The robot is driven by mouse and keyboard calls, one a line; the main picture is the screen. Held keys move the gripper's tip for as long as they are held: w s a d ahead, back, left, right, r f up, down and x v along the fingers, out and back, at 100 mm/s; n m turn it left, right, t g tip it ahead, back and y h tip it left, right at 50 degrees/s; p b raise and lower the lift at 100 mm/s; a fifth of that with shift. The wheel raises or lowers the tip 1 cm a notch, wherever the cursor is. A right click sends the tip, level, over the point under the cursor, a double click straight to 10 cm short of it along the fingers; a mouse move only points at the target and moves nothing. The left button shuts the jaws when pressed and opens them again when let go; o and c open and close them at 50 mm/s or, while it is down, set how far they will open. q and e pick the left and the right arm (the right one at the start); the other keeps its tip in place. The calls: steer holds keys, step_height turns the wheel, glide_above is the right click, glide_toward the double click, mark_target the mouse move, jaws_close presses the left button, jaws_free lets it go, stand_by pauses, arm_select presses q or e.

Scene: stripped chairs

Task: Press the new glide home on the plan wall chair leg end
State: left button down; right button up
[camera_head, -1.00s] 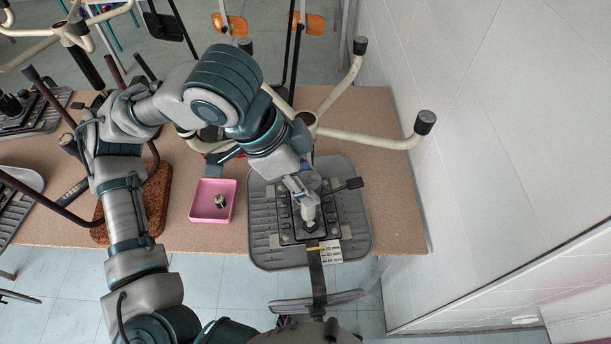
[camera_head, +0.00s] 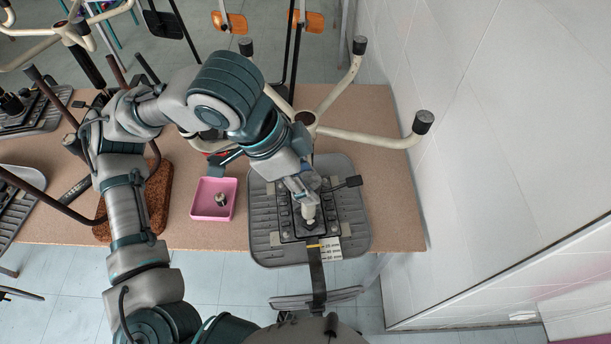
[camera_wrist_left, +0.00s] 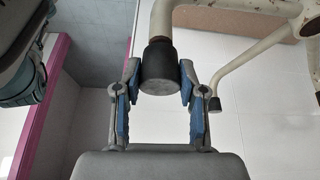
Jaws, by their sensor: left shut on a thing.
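A chair base (camera_head: 330,132) with cream legs and black end caps lies at the right of the table, near the white wall. My left gripper (camera_head: 307,205) reaches over the grey tray (camera_head: 264,215) in front of it. In the left wrist view the gripper (camera_wrist_left: 159,85) is shut on a black glide (camera_wrist_left: 160,68), with a blue-padded finger on each side. The glide sits around the end of a cream leg (camera_wrist_left: 162,20); whether it is fully seated I cannot tell. In the head view my arm hides this contact. My right gripper is not in view.
A pink bin (camera_head: 229,197) holding a small part stands left of the grey tray. A brown mat (camera_head: 157,200) lies farther left, partly behind my arm. A tape strap (camera_head: 317,280) hangs at the front edge. The white wall (camera_head: 480,150) bounds the right side.

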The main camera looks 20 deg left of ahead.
arm_select(q)
steer(key=shift+p, duration=0.3)
steer(key=shift+f, duration=0.1)
steer(key=shift+f+b, duration=0.85)
steer(key=shift+f, duration=1.3)
steer(key=c, duration=0.6)
jaws_free()
steer(key=v, duration=1.2)
steer(key=shift+w+a, duration=0.1)
